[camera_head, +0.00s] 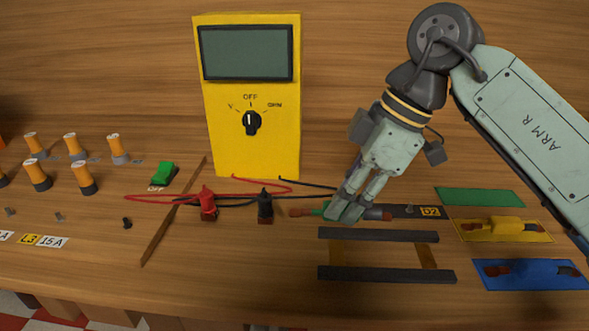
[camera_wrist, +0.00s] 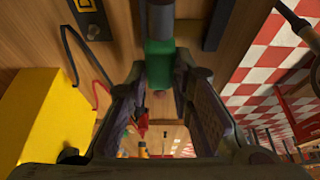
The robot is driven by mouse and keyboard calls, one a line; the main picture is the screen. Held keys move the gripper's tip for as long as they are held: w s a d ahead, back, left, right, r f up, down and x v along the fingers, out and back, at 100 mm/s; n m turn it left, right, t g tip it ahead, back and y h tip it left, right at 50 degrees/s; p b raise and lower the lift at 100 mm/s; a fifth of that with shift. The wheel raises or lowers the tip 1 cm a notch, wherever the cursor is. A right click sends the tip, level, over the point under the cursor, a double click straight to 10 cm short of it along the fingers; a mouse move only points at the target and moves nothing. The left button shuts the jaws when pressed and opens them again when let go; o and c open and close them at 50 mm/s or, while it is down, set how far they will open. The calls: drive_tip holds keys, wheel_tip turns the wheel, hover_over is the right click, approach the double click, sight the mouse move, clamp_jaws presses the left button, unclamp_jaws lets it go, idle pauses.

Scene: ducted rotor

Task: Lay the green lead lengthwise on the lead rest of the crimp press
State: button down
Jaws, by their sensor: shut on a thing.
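My gripper (camera_head: 346,209) is shut on the green lead, gripping it near its middle. The lead (camera_head: 317,209) lies roughly left to right in the head view, with reddish-brown ends; the fingers hide its middle. In the wrist view the green body of the lead (camera_wrist: 159,62) shows between the fingers. Just nearer the table's front edge than the lead is a frame of two dark parallel rails (camera_head: 385,274) joined by wooden crosspieces, which may be the lead rest. The lead appears above and behind its far rail; the exact height cannot be told. No crimp press is clearly recognisable.
A dark plate marked D2 (camera_head: 430,211) lies behind the rails. At right are an empty green mat (camera_head: 480,196), a yellow mat (camera_head: 535,237) and a blue mat (camera_head: 530,284) with leads. A yellow meter (camera_head: 250,155) and red (camera_head: 207,202) and black (camera_head: 265,207) clips stand left.

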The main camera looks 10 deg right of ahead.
drive_tip(key=w+d+p, duration=0.1)
drive_tip(key=w, duration=0.4)
drive_tip(key=w+d+f+p, duration=0.1)
drive_tip(key=w+p, duration=0.1)
drive_tip(key=w, duration=0.3)
drive_tip(key=w+d+p, duration=0.1)
drive_tip(key=w+p, duration=0.1)
drive_tip(key=w, duration=0.3)
drive_tip(key=shift+w+f, duration=0.1)
drive_tip(key=shift+f, duration=0.05)
drive_tip(key=shift+f+p, duration=0.45)
drive_tip(key=shift+f, duration=1.4)
drive_tip(key=shift+f, duration=0.2)
drive_tip(key=c, duration=1.4)
unclamp_jaws()
